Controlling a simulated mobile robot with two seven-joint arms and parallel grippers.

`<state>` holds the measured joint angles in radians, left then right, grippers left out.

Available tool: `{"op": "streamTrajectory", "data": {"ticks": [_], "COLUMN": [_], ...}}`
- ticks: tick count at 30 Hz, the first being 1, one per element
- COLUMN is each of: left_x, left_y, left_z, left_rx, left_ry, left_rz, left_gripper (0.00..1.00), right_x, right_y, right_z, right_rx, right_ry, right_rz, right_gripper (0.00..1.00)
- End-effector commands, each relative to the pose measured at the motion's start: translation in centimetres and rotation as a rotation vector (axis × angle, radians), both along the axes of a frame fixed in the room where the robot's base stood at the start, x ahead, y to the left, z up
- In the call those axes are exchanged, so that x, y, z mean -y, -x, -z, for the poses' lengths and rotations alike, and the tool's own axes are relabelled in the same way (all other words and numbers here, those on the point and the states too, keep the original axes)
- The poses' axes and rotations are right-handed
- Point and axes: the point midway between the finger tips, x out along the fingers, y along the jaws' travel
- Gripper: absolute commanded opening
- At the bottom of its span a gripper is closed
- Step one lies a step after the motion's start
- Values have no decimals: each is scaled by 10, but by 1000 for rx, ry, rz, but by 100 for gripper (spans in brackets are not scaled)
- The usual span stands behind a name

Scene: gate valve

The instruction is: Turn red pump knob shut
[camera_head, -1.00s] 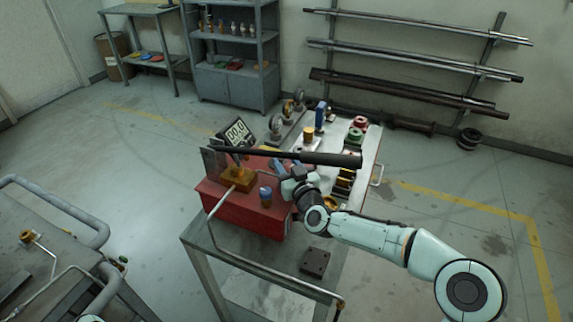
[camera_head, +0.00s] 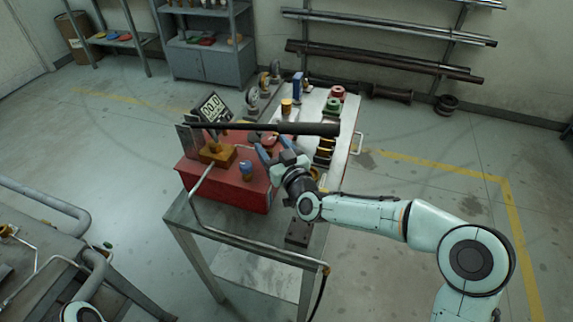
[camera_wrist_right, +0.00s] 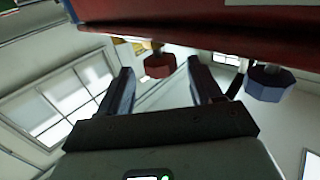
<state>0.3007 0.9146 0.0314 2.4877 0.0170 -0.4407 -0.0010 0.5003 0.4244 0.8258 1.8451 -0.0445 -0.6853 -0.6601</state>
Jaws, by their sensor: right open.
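The red pump box (camera_head: 228,188) sits on a metal table, with a blue knob (camera_head: 246,168) on its front part. In the right wrist view the red knob (camera_wrist_right: 160,67) hangs under the red body, and the blue knob (camera_wrist_right: 268,83) is to its right. My right gripper (camera_head: 269,152) is at the box's right side. Its jaws are open, and the red knob appears in the gap between the fingertips. I cannot tell whether they touch it. My left gripper is not in view.
A long black bar (camera_head: 300,129) crosses above the box, close to my right gripper. A bent pipe (camera_head: 255,250) runs along the table's front edge. Spools and parts crowd the table's far right.

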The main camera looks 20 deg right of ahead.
Motion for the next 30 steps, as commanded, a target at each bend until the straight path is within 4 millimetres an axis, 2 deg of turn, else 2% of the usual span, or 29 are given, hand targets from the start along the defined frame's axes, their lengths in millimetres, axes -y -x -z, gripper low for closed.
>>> {"op": "streamTrajectory", "data": {"ticks": [1, 6, 12, 17, 26, 29, 30], "left_x": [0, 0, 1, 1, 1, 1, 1], "left_y": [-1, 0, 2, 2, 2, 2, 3], "left_z": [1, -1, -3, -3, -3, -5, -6], "left_rx": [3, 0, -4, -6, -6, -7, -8], "left_ry": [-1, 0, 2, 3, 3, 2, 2], "left_rz": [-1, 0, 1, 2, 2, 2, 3], "left_gripper": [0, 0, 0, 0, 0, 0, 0], "right_x": [3, 11, 17, 18, 19, 28, 37], "right_y": [12, 47, 75, 83, 84, 81, 78], "right_z": [0, -1, 0, 0, 0, -2, -5], "right_rx": [0, 0, 1, -1, 0, 14, 29], "right_ry": [7, 6, 3, 1, -1, -5, -6], "right_rz": [2, 2, 1, 1, 1, 14, 24], "right_gripper": [65, 65, 65, 65, 64, 64, 64]}}
